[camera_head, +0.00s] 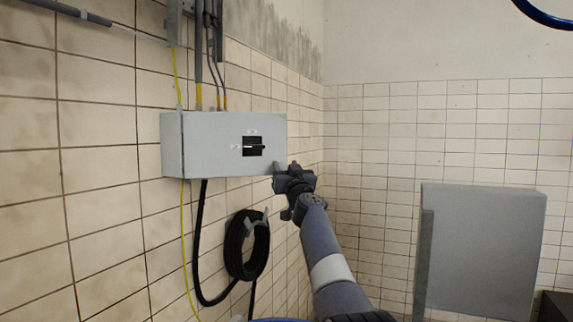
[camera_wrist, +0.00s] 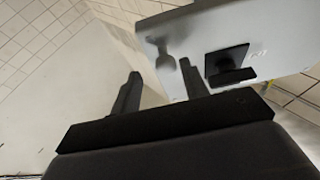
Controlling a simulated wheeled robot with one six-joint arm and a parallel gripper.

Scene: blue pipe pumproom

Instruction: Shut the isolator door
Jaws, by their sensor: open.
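The isolator is a grey box (camera_head: 172,146) on the tiled left wall. Its grey door (camera_head: 215,150) carries a black rotary switch (camera_head: 253,146) and faces me; I cannot tell for sure how far it stands from the box. My gripper (camera_head: 283,172) is at the door's lower right corner. In the wrist view the door (camera_wrist: 285,35) fills the upper right, with the switch (camera_wrist: 229,66) on it. My open gripper (camera_wrist: 160,85) is empty; its right finger overlaps the door, its left finger lies beyond the door's edge. Contact is unclear.
Conduits (camera_head: 198,60) enter the isolator from above. A coiled black cable (camera_head: 246,246) hangs on the wall below it, beside a yellow-green wire (camera_head: 183,240). A grey cabinet (camera_head: 485,250) stands at the lower right. The space between my arm and that cabinet looks clear.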

